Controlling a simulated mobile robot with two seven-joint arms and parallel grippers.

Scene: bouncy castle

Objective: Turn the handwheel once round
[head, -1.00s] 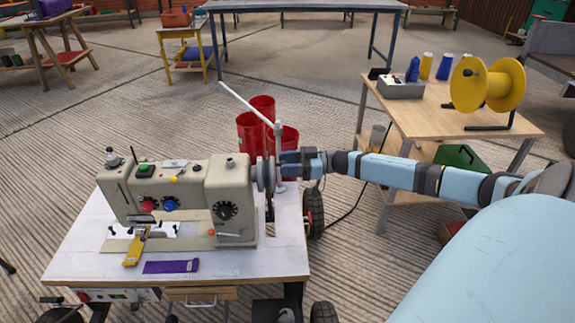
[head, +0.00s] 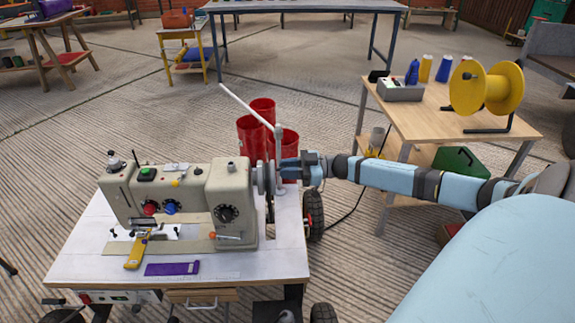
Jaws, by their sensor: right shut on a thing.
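The handwheel (head: 262,179) is a grey disc on the right end of a beige sewing machine (head: 190,197), which stands on a white-topped cart. My right gripper (head: 284,170) is at the right side of the handwheel, its arm coming in from the right. It is shut on the handwheel, though the fingertips are small and partly hidden by a white post, so the exact grip point is hard to see. My left gripper is out of view.
A white post with a slanted white arm (head: 250,107) rises close to my right gripper. Several red tubs (head: 249,140) stand behind the cart. A wooden table (head: 440,117) with a yellow spool (head: 488,88) stands at right. A yellow tool (head: 136,250) and a purple strip (head: 172,268) lie on the cart top (head: 245,265).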

